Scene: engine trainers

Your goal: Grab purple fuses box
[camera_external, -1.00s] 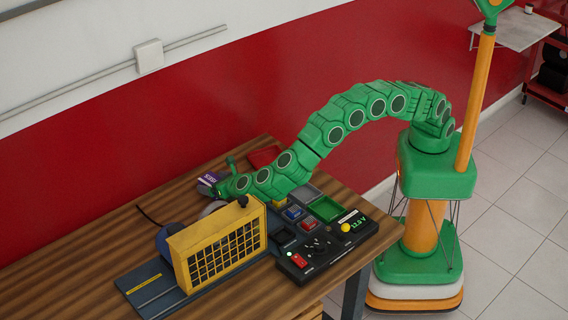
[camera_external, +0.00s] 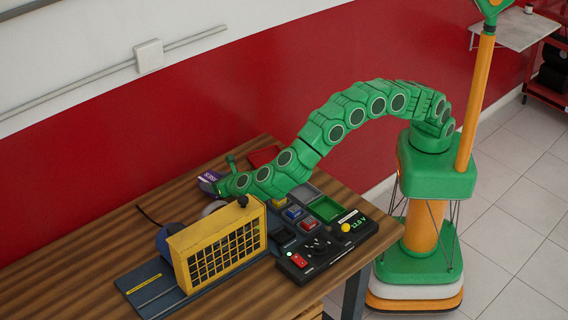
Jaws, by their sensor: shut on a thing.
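The purple fuses box (camera_external: 209,178) shows at the far side of the wooden table, with pale lettering on its face. My gripper (camera_external: 217,186) is at the end of the green arm, low over the table, shut on the box at its right side. The gripper tip partly covers the box. The fingers are small in this view, and whether the box touches the table is hard to tell.
A yellow grille unit (camera_external: 218,245) on a dark base stands in front of my gripper. A black control panel (camera_external: 325,245) with a green tray (camera_external: 325,208) lies to the right. A red tray (camera_external: 264,156) lies behind the arm. The table's left part is clear.

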